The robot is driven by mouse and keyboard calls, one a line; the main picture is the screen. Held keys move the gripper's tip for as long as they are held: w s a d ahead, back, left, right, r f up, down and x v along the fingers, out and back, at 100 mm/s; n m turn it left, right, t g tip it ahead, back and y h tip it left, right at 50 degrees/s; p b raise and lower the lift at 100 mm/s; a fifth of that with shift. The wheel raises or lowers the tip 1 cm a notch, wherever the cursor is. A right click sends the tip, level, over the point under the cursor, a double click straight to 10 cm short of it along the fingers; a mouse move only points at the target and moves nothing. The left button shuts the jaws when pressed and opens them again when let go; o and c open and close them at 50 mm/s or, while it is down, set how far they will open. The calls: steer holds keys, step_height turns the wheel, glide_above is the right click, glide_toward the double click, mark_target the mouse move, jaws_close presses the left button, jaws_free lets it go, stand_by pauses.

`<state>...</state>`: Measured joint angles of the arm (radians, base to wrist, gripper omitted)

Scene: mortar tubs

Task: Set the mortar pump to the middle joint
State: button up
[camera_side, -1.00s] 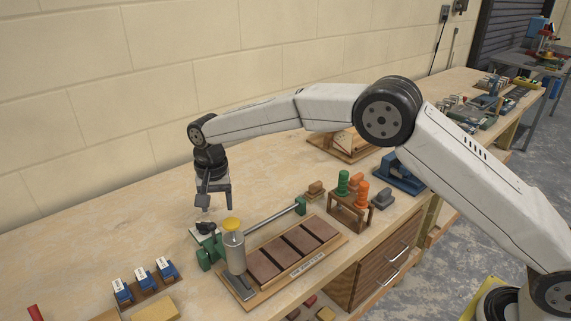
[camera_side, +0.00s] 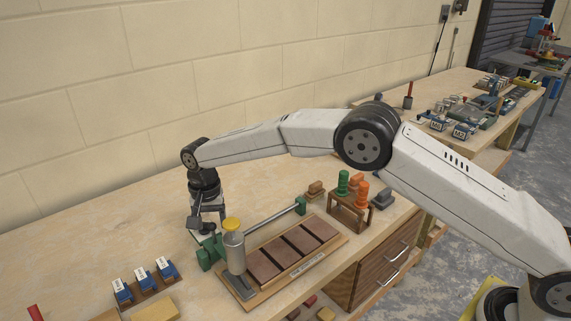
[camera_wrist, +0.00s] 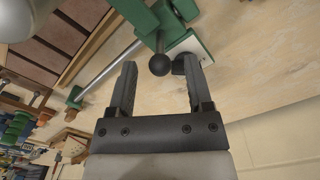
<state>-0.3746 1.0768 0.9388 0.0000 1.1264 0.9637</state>
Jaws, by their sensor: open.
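The mortar pump (camera_side: 235,252) is a grey cylinder with a yellow cap, at the left end of a wooden board (camera_side: 284,284). Brick-coloured slabs (camera_side: 300,240) lie on the board with dark joints between them; the middle joint (camera_side: 282,246) is right of the pump. A grey rail (camera_side: 270,220) runs behind the slabs between green end blocks. My gripper (camera_side: 208,226) is open and lowered behind the pump. In the wrist view a black ball knob (camera_wrist: 159,65) sits between the fingertips, not clamped. Whether a finger touches it I cannot tell.
Blue blocks with white labels (camera_side: 143,280) stand front left. A wooden rack with green and orange pegs (camera_side: 351,196) stands right of the board. The bench behind my gripper, towards the wall, is clear.

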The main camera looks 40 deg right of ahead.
mark_target(213, 230)
steer(key=shift+f, duration=1.7)
jaws_close()
